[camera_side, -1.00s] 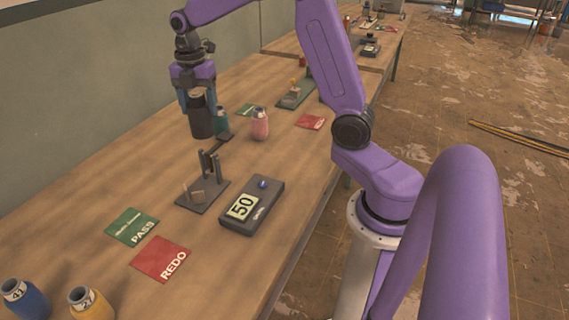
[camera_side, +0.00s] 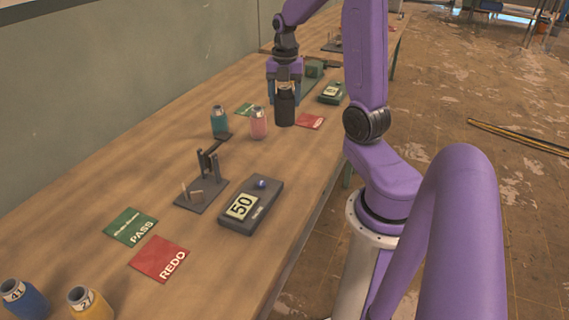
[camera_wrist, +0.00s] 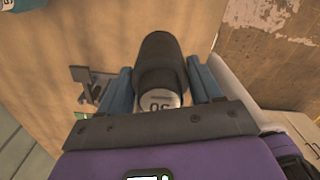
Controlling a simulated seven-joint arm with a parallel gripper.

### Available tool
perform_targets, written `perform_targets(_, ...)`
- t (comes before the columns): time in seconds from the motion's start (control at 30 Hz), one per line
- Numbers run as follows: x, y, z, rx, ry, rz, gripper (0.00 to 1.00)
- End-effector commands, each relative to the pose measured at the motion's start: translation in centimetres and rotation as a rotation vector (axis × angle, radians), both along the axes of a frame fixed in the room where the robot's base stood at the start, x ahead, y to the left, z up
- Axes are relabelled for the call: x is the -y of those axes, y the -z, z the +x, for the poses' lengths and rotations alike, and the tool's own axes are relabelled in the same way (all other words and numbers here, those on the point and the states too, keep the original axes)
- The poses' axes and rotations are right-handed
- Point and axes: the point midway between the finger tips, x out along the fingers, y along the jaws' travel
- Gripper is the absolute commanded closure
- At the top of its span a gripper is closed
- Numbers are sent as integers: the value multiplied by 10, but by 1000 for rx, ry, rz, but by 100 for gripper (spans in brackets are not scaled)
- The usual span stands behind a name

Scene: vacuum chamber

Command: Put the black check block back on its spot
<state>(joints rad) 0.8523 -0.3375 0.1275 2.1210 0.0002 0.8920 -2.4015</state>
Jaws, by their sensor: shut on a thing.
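The black check block (camera_side: 285,109) is a dark cylinder with a narrower top. My gripper (camera_side: 285,88) is shut around its upper part and holds it upright, at the right of the pink bottle. I cannot tell whether its base touches the table. In the wrist view the black block (camera_wrist: 160,52) sits between the blue fingers of my gripper (camera_wrist: 160,78), and a pale label with digits shows on its near end. The block's own spot cannot be made out.
A pink bottle (camera_side: 258,123) and a teal bottle (camera_side: 219,121) stand left of the block; a red card (camera_side: 310,121) lies right. Nearer are a balance stand (camera_side: 205,185), a display box reading 50 (camera_side: 250,205), PASS (camera_side: 131,227) and REDO (camera_side: 160,258) cards, and blue and yellow bottles (camera_side: 90,303).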

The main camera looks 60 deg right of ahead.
Motion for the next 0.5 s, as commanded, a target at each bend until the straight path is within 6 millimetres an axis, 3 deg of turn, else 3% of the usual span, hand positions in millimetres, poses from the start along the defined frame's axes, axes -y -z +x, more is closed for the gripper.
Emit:
perform_targets(0.2, -1, 45, -1, -6, 0, 3, 83)
perform_targets(0.5, -1, 83, 0, -4, 0, 2, 83)
